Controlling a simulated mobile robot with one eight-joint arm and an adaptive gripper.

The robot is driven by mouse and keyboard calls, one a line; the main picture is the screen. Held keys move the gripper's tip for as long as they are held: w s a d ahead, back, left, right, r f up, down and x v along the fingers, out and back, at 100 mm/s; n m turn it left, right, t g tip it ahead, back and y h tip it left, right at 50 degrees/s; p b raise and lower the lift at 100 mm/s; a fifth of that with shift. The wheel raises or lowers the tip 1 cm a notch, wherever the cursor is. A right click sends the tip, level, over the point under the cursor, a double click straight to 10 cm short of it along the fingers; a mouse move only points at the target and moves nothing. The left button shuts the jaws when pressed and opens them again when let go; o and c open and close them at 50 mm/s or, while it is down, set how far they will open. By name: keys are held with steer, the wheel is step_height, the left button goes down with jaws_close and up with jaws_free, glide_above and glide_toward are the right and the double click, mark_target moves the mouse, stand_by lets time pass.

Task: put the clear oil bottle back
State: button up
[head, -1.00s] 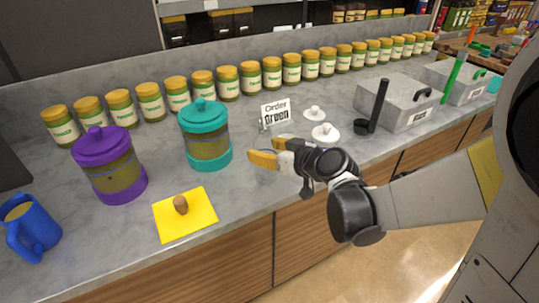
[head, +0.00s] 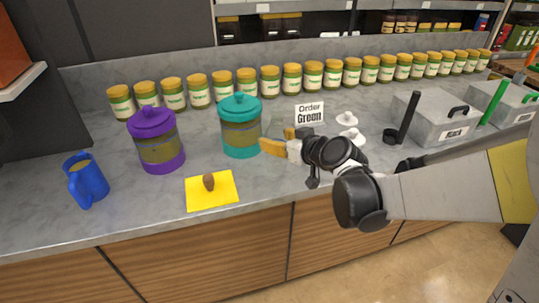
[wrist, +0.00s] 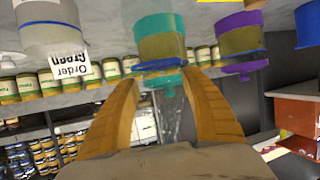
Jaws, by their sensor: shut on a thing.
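My gripper (head: 285,143) is over the counter, just right of the teal-lidded canister (head: 241,133), with its yellow fingers pointing left. In the wrist view, which is upside down, the two fingers (wrist: 172,105) stand apart on either side of a faint see-through shape, the clear oil bottle (wrist: 172,118). The jaws are shut on it. Its outline is hard to make out against the background. In the head view the bottle is barely visible at the fingers, and I cannot tell whether its base touches the counter.
A purple-lidded canister (head: 156,145), a blue mug (head: 88,183) and a yellow sheet (head: 225,200) with a brown lump are at left. The order sign (head: 309,113) stands behind my gripper. Several jars (head: 291,78) line the wall. Metal bins (head: 440,125) are at right.

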mark_target(269, 154)
steer(key=shift+w+a+f+b, duration=0.2)
steer(key=shift+a+f, duration=0.25)
steer(key=shift+a, duration=0.15)
steer(key=shift+w+a+f+b, duration=0.15)
steer(key=shift+w+a+f, duration=0.05)
steer(key=shift+a+f, duration=0.3)
step_height(269, 154, down, 4)
steer(key=shift+r+b, duration=0.1)
steer(key=shift+b, duration=1.05)
steer(key=shift+r, duration=0.15)
steer(key=o, duration=1)
steer(key=shift+f, duration=0.2)
steer(key=shift+c, duration=0.2)
steer(key=o, duration=0.4)
